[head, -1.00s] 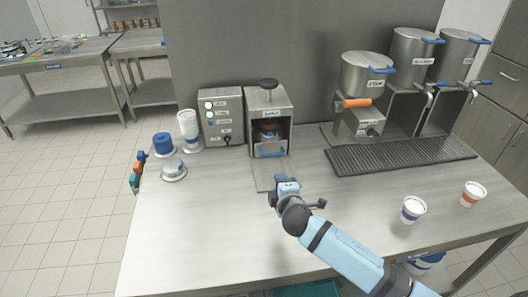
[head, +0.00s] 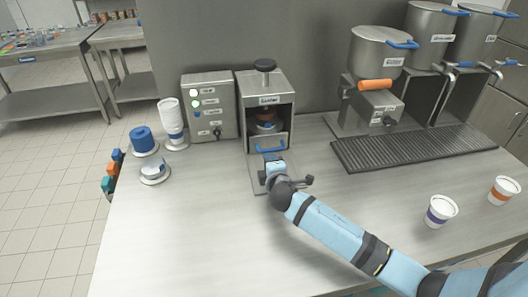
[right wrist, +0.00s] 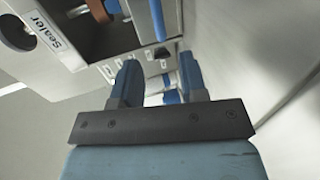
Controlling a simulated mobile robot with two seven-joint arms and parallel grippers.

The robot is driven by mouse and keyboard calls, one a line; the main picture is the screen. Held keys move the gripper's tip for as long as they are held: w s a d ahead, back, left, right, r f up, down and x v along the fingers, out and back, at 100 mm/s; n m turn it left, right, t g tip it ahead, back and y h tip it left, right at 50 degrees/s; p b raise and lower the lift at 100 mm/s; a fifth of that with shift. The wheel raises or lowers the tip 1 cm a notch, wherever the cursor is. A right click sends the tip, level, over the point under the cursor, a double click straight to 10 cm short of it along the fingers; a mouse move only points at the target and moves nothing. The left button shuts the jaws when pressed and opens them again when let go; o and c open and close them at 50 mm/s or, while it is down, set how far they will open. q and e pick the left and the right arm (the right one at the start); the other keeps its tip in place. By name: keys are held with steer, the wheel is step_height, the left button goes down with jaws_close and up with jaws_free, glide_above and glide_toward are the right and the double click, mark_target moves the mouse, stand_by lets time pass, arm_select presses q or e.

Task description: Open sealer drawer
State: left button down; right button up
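The sealer (head: 264,100) is a steel box with a black knob on top, standing at the back of the table. Its drawer (head: 283,141) has a blue handle (head: 270,149) and looks shut. An orange-brown cup (head: 266,117) shows in the opening above it. My right gripper (head: 272,163) is just in front of the handle, low over the plate at the sealer's foot. In the right wrist view the fingers (right wrist: 158,78) are apart with nothing held between them. The blue handle (right wrist: 158,18) shows beyond the fingertips there. My left gripper is not in view.
A control box (head: 208,107) stands left of the sealer, with a white bottle (head: 171,118) and a blue-topped item (head: 144,140) beside it. A dispenser (head: 377,55) and drip tray (head: 415,148) are to the right. Two cups (head: 440,211) (head: 503,190) stand at the right front.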

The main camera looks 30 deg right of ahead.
mark_target(264, 151)
steer(key=x, duration=0.9)
steer(key=shift+w, duration=0.25)
steer(key=shift+s+f, duration=0.1)
jaws_close()
